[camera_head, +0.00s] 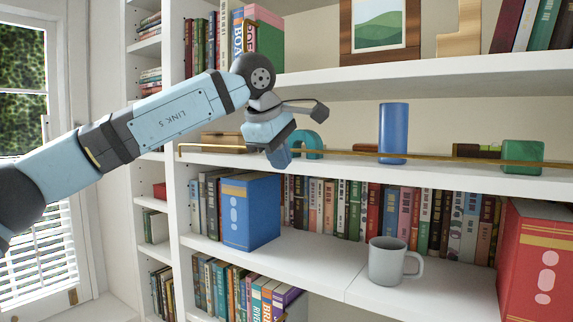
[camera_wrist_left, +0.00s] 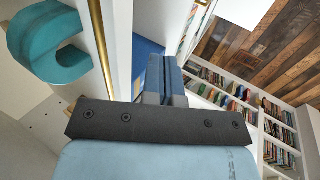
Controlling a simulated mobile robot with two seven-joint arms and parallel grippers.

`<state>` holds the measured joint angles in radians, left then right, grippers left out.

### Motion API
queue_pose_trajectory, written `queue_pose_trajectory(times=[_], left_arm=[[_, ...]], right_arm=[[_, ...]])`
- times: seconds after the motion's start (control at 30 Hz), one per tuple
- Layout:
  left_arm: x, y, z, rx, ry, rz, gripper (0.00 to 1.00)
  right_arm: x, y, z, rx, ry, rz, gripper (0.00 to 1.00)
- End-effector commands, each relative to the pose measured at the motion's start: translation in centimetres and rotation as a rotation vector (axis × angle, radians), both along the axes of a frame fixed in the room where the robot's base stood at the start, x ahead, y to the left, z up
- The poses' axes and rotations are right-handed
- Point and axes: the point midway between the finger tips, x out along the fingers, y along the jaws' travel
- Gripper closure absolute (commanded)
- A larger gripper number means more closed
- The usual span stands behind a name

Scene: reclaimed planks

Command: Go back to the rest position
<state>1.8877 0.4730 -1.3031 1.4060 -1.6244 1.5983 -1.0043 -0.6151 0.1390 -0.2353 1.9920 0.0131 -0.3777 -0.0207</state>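My left gripper (camera_head: 279,160) hangs at the end of my left arm, in front of the middle shelf near the teal arch-shaped object (camera_head: 309,145). In the left wrist view its two blue fingers (camera_wrist_left: 167,78) lie side by side with no clear gap and nothing between them. The teal arch (camera_wrist_left: 48,45) also shows there, at upper left, apart from the fingers. My right gripper is not in view.
A brass rail (camera_head: 400,160) runs along the middle shelf's front edge. A blue cylinder (camera_head: 393,132) and a green block (camera_head: 522,157) stand on that shelf. Below are a blue box file (camera_head: 250,212), a grey mug (camera_head: 388,262) and a red box file (camera_head: 535,262).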

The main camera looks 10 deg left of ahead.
Motion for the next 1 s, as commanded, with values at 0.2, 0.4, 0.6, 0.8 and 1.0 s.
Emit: queue_pose_trajectory(times=[0.2, 0.4, 0.6, 0.8, 1.0], left_arm=[[-0.9, 0.3, 0.0, 0.000, 0.000, 0.000, 1.00], [-0.9, 0.3, 0.1, 0.000, -0.001, 0.000, 1.00], [-0.8, -1.4, -2.6, -0.065, 0.050, -0.031, 1.00], [-2.4, -7.8, -11.1, -0.368, 0.273, -0.112, 1.00], [-6.0, -13.6, -17.8, -0.751, 0.574, -0.115, 1.00]], right_arm=[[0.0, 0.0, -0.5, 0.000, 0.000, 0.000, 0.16], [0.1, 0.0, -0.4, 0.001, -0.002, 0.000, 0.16], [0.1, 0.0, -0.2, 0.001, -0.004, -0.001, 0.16], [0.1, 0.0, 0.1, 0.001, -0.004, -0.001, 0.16], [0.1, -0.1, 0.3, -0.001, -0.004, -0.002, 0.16]])
